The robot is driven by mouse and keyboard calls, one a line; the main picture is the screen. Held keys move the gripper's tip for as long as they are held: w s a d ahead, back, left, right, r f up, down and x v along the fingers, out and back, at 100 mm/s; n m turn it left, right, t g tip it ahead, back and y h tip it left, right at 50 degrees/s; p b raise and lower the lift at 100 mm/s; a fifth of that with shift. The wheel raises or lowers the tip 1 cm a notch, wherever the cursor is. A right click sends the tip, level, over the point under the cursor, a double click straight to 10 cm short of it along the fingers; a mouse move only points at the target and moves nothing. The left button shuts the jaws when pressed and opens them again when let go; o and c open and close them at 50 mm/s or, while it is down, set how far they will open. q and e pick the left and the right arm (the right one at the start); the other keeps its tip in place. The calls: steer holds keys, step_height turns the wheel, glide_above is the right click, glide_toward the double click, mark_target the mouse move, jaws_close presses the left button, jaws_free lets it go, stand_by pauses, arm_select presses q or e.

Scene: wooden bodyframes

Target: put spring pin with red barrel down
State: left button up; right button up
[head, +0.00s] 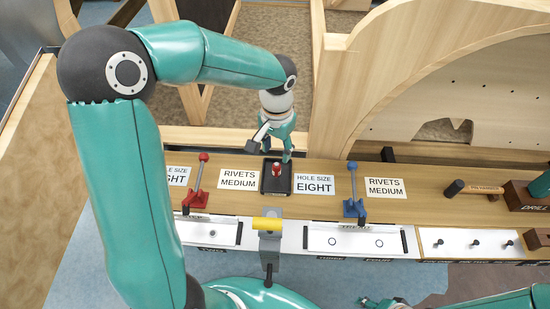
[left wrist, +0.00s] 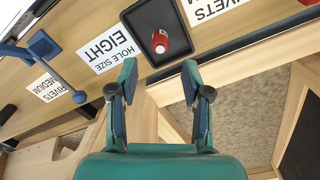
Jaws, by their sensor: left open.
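The spring pin with red barrel (head: 277,169) stands in a small black tray (head: 289,185) on the wooden bench. In the left wrist view the pin (left wrist: 160,42) shows its red barrel and a pale tip, inside the black tray (left wrist: 148,17). My left gripper (head: 273,146) is just behind the tray in the head view. Its fingers are spread and empty, and in the left wrist view the gripper (left wrist: 160,75) is apart from the pin. My right gripper (head: 385,302) shows only partly at the bottom edge of the head view, and its jaws are unclear.
A red-handled tool (head: 196,185) and a blue-handled tool (head: 354,190) stand either side of the tray. A yellow-topped grey tool (head: 267,225) stands in front. A hammer (head: 474,188) lies at the right. A curved wooden frame (head: 370,75) rises behind the bench.

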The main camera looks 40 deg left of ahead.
mark_target(277, 166)
arm_select(q)
steer(key=shift+r, duration=2.4)
